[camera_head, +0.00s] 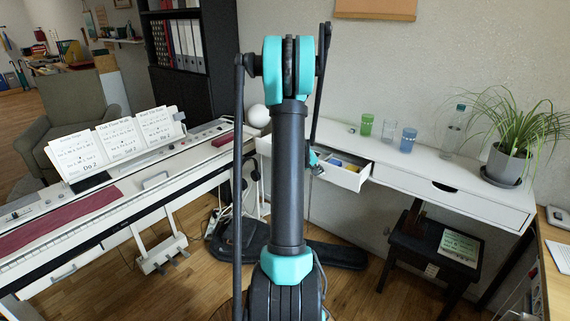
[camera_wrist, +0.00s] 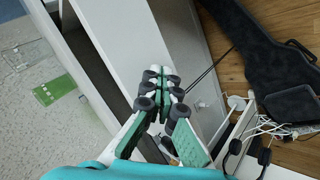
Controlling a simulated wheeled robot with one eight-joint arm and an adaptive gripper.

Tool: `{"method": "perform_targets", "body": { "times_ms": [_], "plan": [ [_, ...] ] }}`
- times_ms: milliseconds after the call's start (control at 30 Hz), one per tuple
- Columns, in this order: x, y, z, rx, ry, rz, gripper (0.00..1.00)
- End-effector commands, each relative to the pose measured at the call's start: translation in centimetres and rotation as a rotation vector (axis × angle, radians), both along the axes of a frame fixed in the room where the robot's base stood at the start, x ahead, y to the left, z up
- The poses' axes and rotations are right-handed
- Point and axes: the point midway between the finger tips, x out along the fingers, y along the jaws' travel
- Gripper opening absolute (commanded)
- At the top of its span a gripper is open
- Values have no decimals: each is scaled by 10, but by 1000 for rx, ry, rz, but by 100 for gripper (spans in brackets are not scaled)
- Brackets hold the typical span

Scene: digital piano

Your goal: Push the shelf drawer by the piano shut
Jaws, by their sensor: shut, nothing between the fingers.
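The shelf drawer (camera_head: 349,180) stands pulled out from the left part of the white wall shelf (camera_head: 455,204) beside the piano. Blue and yellow items show inside it. My gripper (camera_head: 317,168) is at the drawer's left end, partly hidden behind my arm. In the wrist view my gripper (camera_wrist: 163,82) is shut and empty, its dark-padded fingertips together. White and grey panels lie just past the fingertips there. I cannot tell whether the fingers touch the drawer. My arm hides the drawer's left end in the head view.
The digital piano (camera_head: 150,178) with sheet music stands at left. Several glasses (camera_head: 408,140) and a potted plant (camera_head: 513,150) stand on the shelf. A black stool (camera_head: 418,246) is below it. A dark case (camera_wrist: 262,55) and cables (camera_wrist: 268,130) lie on the floor.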

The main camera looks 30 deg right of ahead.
Motion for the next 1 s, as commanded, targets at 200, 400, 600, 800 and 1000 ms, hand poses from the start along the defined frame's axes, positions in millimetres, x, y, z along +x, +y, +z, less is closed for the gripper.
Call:
{"method": "perform_targets", "body": {
  "times_ms": [200, 400, 600, 800, 1000],
  "plan": [
    [4, -10, 0, 0, 0, 1, 0],
    [8, -18, 0, -1, -1, 0, 0],
    [11, -26, 0, -1, 0, 0, 0],
    [14, -35, 0, -1, 1, 0, 0],
    [18, -43, 0, -1, 1, 0, 0]
  ]
}}
